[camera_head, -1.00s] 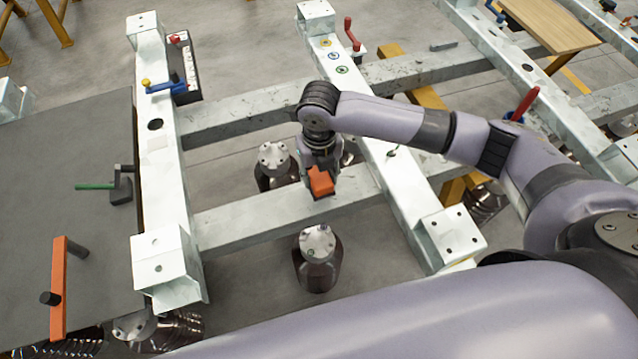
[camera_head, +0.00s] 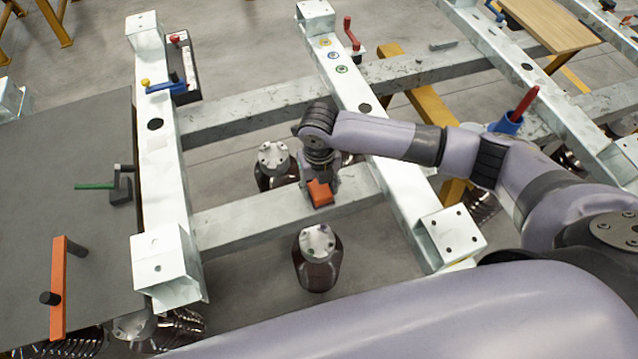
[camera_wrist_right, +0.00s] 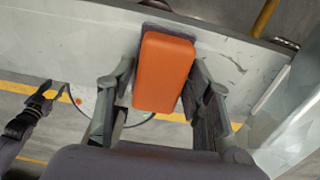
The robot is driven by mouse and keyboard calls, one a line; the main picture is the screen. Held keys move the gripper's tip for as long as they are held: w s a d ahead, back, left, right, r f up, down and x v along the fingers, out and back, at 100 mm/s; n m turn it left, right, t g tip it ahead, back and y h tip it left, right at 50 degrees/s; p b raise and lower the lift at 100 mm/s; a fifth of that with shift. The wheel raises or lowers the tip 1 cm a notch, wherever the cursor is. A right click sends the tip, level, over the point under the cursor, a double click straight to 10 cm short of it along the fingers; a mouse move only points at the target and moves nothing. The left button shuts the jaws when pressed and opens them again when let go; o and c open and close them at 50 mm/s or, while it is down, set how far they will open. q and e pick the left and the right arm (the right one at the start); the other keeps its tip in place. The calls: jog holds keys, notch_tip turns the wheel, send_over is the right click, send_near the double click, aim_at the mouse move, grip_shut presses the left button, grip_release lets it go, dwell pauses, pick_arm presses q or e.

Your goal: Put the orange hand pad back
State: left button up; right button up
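The orange hand pad (camera_head: 321,193) is a small block over the lower grey crossbeam (camera_head: 245,222) in the head view. My right gripper (camera_head: 319,183) points down with the pad between its fingers. In the right wrist view the orange pad (camera_wrist_right: 164,72) sits between the two fingers of the right gripper (camera_wrist_right: 164,88), which appear closed on its sides. Whether the pad touches the beam I cannot tell. My left gripper (camera_wrist_right: 47,97) shows at the left edge of the right wrist view, its fingers apart and empty.
White rails (camera_head: 168,185) flank the crossbeam. A dark cylinder with a pale top (camera_head: 317,243) stands below it, another (camera_head: 273,160) behind it. A grey table (camera_head: 60,185) at left holds an orange bar (camera_head: 58,290) and a green-handled tool (camera_head: 98,186).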

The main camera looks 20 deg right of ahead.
aim_at(319, 186)
jog(key=shift+o, duration=1)
notch_tip(319, 186, up, 12)
jog(key=shift+r, duration=0.15)
